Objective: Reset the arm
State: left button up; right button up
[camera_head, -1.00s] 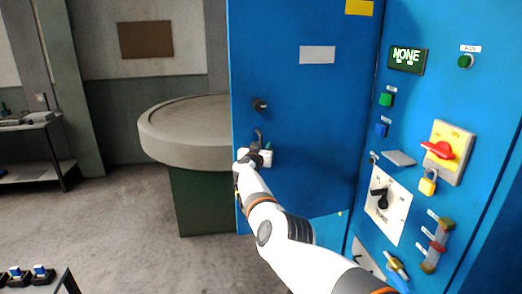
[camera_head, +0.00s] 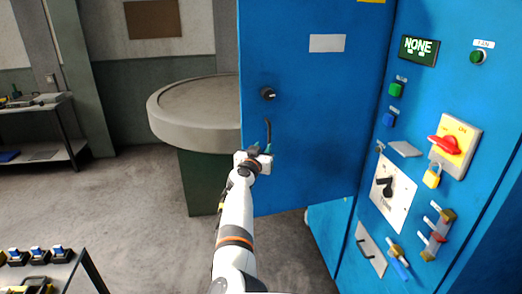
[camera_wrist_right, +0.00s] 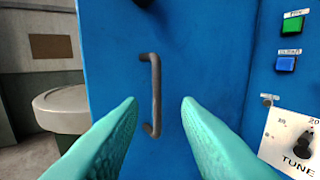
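My right gripper (camera_head: 262,149) is in front of the blue door (camera_head: 315,120), just below and left of its dark bar handle (camera_head: 268,131). In the right wrist view the two teal fingers (camera_wrist_right: 160,102) are spread apart and hold nothing. The upright handle (camera_wrist_right: 155,92) shows in the gap between them, apparently beyond the fingertips. My right arm reaches up from the bottom of the head view. My left gripper is out of view.
A control panel with a tune dial (camera_head: 390,186), a red switch (camera_head: 445,145) and a padlock (camera_head: 432,175) is right of the door. A round grey-topped table (camera_head: 195,115) stands left of it. Floor between is clear.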

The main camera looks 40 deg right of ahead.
jog(key=shift+s+a, duration=0.35)
jog(key=shift+s, duration=0.05)
